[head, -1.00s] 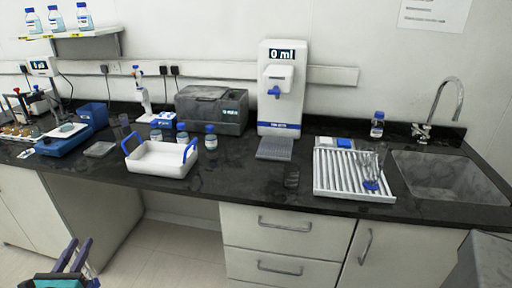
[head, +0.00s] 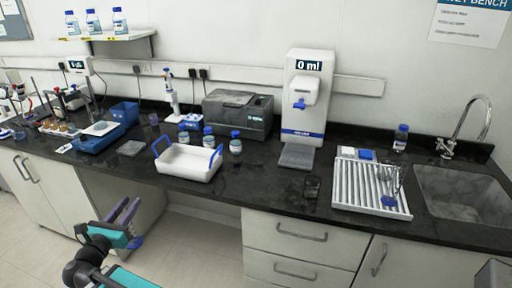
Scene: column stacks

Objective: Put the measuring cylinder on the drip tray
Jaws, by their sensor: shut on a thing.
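My gripper (head: 123,212) is at the lower left, in front of the bench and over the floor. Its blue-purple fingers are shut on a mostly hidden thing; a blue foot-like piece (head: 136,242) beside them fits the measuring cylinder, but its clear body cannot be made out. The drip tray (head: 297,156) is a grey ribbed plate on the bench under the white dispenser (head: 305,95), which reads 0 ml. Nothing stands on the tray. My gripper is well left of the tray and nearer to me.
A white tray with blue handles (head: 187,163) stands near the bench front, with blue-capped bottles (head: 235,144) behind it. A small dark glass vessel (head: 312,187) stands before the drip tray. Right of it is a white draining rack (head: 360,196) with blue-based clear glassware (head: 389,200), then the sink (head: 465,195).

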